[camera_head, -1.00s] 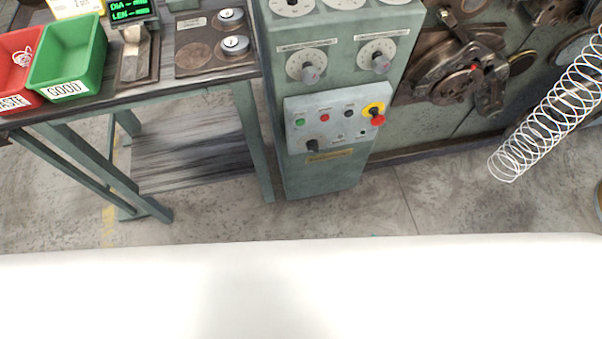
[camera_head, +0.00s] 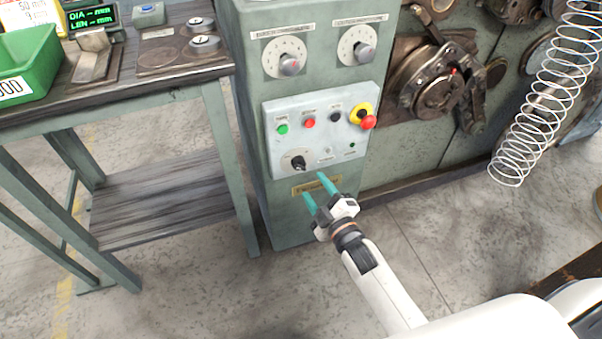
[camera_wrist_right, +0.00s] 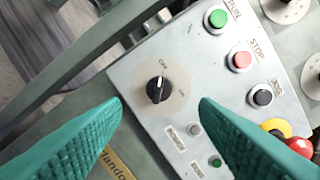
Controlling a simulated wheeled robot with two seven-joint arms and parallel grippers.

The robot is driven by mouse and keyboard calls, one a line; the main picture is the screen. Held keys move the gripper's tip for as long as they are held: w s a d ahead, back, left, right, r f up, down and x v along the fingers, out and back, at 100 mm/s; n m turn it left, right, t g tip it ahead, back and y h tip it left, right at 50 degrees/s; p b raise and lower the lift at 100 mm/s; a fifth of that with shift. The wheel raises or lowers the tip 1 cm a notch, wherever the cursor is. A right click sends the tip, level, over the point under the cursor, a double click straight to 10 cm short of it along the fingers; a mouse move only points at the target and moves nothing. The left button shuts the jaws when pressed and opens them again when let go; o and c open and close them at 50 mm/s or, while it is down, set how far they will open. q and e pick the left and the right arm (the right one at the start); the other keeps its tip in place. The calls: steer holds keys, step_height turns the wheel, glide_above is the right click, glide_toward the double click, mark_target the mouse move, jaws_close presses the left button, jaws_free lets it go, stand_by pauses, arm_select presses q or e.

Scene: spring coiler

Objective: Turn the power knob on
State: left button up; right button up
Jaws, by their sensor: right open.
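The power knob (camera_head: 298,163) is a black rotary knob on a pale round dial at the lower left of the grey control panel (camera_head: 358,92). In the right wrist view the knob (camera_wrist_right: 157,90) has a white pointer line, with small lettering around its dial. My right gripper (camera_head: 314,184) is open, its two teal fingers just below and right of the knob in the head view. In the right wrist view the fingers (camera_wrist_right: 160,102) stand apart on either side of the knob, with nothing between them. My left gripper is not in view.
Beside the knob are a green button (camera_head: 282,129), a red button (camera_head: 310,123), a black button (camera_head: 336,117) and a red emergency stop (camera_head: 368,122) on yellow. A work table (camera_head: 120,118) with a green bin (camera_head: 32,62) stands left. A coiled spring (camera_head: 545,100) hangs right.

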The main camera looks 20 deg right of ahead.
mark_target(302, 168)
steer(key=w, duration=0.4)
steer(key=w+a+b, duration=0.1)
steer(key=w, duration=0.1)
steer(key=shift+w+f, duration=0.1)
steer(key=shift+w, duration=0.05)
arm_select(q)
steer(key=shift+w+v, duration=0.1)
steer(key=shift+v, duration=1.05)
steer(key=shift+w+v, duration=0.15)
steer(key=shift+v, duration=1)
arm_select(e)
steer(key=shift+w+a, duration=0.1)
steer(key=shift+w, duration=0.6)
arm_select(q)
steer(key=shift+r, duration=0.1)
arm_select(e)
steer(key=shift+c, duration=0.3)
steer(key=c, duration=0.9)
